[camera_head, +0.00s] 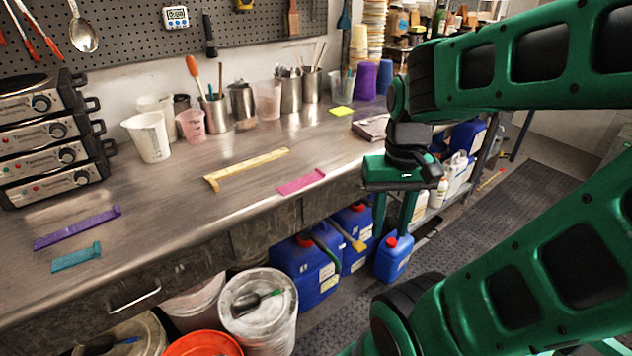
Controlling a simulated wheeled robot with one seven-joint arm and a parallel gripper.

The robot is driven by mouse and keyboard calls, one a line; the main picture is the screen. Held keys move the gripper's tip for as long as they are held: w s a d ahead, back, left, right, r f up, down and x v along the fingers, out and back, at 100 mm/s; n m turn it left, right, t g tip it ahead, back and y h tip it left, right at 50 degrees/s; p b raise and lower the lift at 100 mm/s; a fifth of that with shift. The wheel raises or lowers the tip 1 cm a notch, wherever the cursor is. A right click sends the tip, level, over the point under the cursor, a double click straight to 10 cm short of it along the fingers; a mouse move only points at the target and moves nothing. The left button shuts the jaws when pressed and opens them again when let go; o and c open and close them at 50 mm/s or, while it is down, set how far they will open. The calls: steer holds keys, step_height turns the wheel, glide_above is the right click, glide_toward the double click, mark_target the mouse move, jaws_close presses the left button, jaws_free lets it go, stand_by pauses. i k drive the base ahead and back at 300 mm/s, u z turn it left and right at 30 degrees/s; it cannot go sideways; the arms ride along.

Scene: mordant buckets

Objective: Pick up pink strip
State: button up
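The pink strip (301,182) lies flat near the front edge of the metal workbench (215,215). It looks fully uncovered, with nothing on it. My gripper (393,230) is to the right of the strip, out past the bench's front edge. Its two green fingers point down and are spread apart, with nothing seen between them. A blue jug shows behind and below the fingertips. The gripper is clear of the strip.
A yellow strip (245,169), a purple strip (77,228) and a teal strip (76,257) also lie on the bench. Cups and metal pots stand along the back. Blue jugs (306,270) and a lidded bucket (262,317) stand below the front edge.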

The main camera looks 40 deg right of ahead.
mark_target(287, 188)
steer(key=z, duration=1.6)
steer(key=k, duration=0.7)
steer(key=u, duration=0.55)
steer(key=i, duration=1)
